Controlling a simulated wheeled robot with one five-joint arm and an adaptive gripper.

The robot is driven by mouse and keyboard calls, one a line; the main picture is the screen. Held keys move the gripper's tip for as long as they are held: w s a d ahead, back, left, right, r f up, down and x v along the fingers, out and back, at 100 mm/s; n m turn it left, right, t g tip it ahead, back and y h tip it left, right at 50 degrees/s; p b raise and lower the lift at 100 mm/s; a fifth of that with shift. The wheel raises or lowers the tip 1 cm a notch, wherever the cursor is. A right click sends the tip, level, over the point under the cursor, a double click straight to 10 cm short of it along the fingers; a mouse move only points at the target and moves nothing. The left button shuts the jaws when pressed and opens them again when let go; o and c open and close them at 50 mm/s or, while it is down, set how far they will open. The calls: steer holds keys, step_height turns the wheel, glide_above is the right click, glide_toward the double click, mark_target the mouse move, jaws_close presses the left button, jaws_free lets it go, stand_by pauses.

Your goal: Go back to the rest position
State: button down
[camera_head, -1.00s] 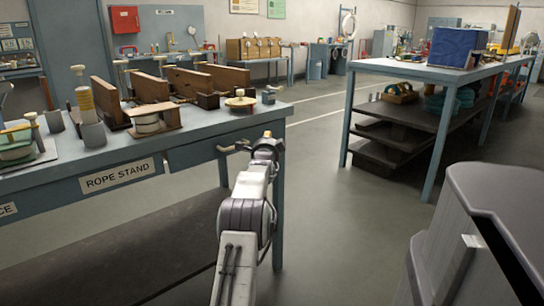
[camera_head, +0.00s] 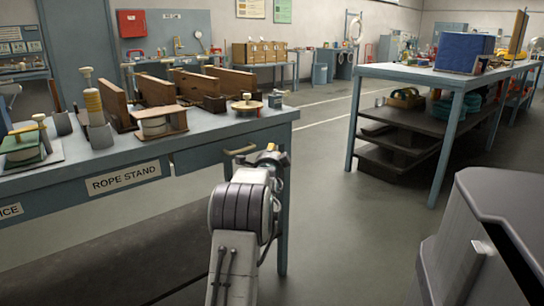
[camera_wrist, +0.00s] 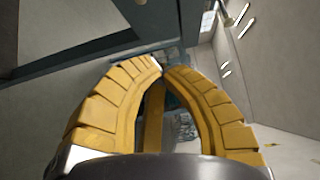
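In the head view my gripper (camera_head: 268,152) is beyond my raised arm, at the right front corner of the blue workbench (camera_head: 232,122). My arm hides most of it. In the wrist view my gripper (camera_wrist: 163,69) shows two yellow ribbed fingers curving together. Their tips meet or nearly meet. A narrow yellow-brown strip shows between the fingers; I cannot tell what it is. No held object is visible.
Wooden stands (camera_head: 197,85), a small stand with a round tan disc (camera_head: 247,103) and other parts crowd the workbench. A second blue table (camera_head: 400,72) with dark shelves stands at right. Grey floor (camera_head: 330,215) is open between them. A grey casing (camera_head: 480,240) fills the lower right.

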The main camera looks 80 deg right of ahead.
steer(key=shift+s+a, duration=0.15)
steer(key=shift+a, duration=0.85)
